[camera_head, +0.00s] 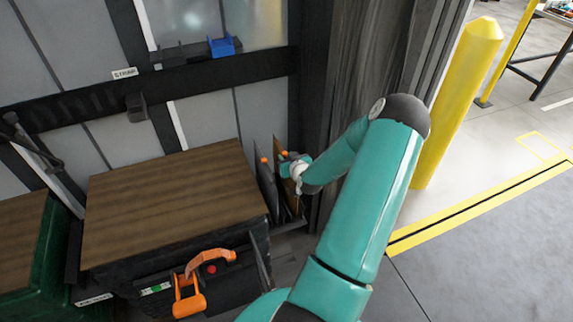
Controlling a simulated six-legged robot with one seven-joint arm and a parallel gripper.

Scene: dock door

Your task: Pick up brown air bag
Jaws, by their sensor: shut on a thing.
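The brown air bag (287,188) stands upright as a thin flat sheet in a narrow holder to the right of the wooden-topped box. The fingertips are small and partly hidden by the wrist. The bag's lower end is hidden in the holder.
A dark grey bag (266,180) with an orange piece stands just left of the brown one. The wooden-topped box (170,205) has an orange handle (190,290) in front. A dark curtain (350,80) and a yellow post (460,95) are to the right. Grey floor (500,260) is clear.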

